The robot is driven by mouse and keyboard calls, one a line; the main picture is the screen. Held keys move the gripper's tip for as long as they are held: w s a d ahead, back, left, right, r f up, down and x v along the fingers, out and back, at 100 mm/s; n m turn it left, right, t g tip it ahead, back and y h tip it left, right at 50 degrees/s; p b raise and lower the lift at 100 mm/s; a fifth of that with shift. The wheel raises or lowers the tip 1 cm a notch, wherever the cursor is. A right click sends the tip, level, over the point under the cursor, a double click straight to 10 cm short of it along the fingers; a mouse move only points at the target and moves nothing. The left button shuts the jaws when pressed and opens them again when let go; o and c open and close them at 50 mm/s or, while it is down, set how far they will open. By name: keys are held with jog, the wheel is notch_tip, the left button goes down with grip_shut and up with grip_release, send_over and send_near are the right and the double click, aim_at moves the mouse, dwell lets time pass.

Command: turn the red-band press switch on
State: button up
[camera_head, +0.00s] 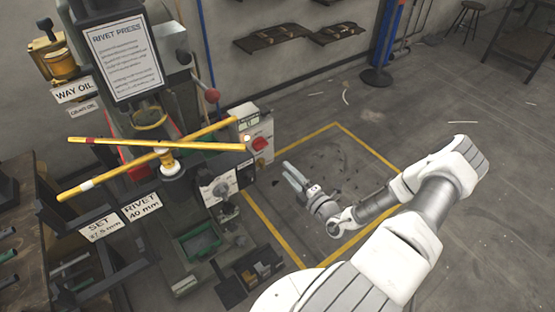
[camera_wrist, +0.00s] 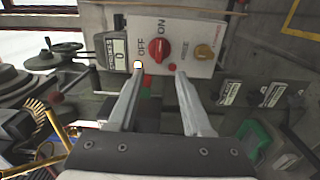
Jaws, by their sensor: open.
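The press (camera_head: 150,122) stands at the left in the head view with crossed yellow bars (camera_head: 205,146); one bar has a red mark near its left end. A switch panel on its right side carries a red rotary knob (camera_head: 260,143). In the wrist view the knob (camera_wrist: 159,49) sits on a pale panel between the words OFF and ON; which one it points to is unclear. My gripper (camera_head: 289,172) is open and empty, to the right of the panel in the head view. In the wrist view its fingertips (camera_wrist: 158,68) frame the space just below the knob, with no visible contact.
The yellow bars reach out close to the panel. The floor inside the yellow outline (camera_head: 338,126) is mostly clear.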

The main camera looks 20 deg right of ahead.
jog(key=s, duration=0.4)
jog(key=shift+d, duration=0.35)
